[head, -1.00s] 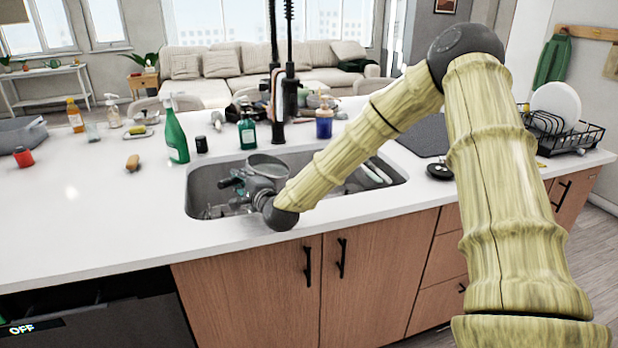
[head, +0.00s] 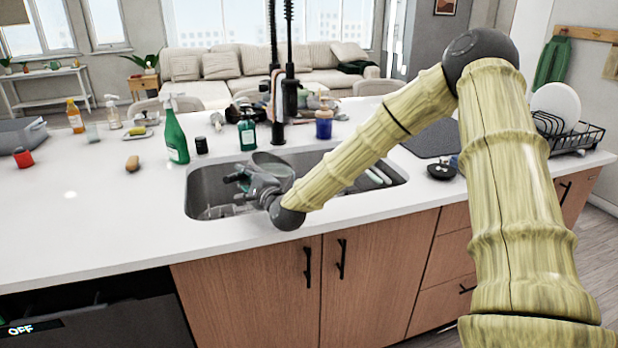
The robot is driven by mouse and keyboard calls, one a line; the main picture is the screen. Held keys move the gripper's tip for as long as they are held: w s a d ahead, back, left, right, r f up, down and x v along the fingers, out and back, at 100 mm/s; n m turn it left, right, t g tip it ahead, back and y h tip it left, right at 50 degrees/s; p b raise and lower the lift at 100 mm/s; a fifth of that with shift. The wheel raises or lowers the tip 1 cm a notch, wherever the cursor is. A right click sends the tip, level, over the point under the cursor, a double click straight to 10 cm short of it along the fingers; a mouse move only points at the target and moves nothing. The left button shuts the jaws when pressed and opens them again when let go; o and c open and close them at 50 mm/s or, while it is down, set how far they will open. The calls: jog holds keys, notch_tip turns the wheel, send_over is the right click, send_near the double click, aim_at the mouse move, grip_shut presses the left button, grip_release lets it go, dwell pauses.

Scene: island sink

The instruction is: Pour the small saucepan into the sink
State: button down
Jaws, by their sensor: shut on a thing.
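The small saucepan (head: 274,160) is over the far middle of the sink in the head view. Only part of its round, grey rim and side shows behind my wrist. My gripper (head: 241,178) is low over the left half of the sink, right beside the saucepan, and shut on it. The exact grip and the handle are hidden by my dark wrist. The steel sink (head: 203,184) is set into the white island top. I cannot see what is in the saucepan or any liquid falling.
Clear items lie in the left of the sink. A green spray bottle (head: 176,137), a black jar (head: 201,146), a green soap bottle (head: 247,133) and a blue bottle (head: 324,125) stand behind it, near the black tap (head: 277,115). The counter's front left is clear.

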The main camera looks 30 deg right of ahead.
jog(key=s+d+r+m+t, duration=0.1)
jog(key=s+d+r+m, duration=0.1)
jog(key=d+r+m, duration=0.1)
jog(key=shift+s+d+r+t+h+b, duration=0.15)
jog(key=shift+d+r+t+h+b, duration=0.15)
jog(key=shift+d+r+t+b, duration=0.25)
dwell(7.2)
